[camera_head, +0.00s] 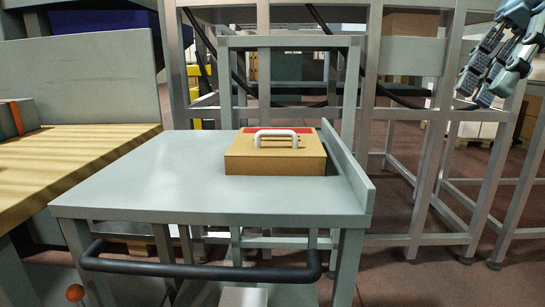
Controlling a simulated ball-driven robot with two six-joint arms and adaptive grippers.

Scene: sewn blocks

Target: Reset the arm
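My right gripper (478,90) hangs in the air at the upper right corner, pointing down and to the left. Its two fingers are apart with nothing between them. It is well to the right of the grey cart and touches nothing. My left gripper is not in view. A tan box-shaped block (275,160) with a white handle (276,135) on top sits on the grey cart top (160,180), near its right raised edge. A red strip shows along the block's back edge.
A wooden table (70,155) with a grey block (20,118) and orange strap stands at left. A grey panel (85,80) rises behind it. Metal frames (420,215) stand behind and right. A black handle bar (200,268) crosses the cart's front. The cart's left half is clear.

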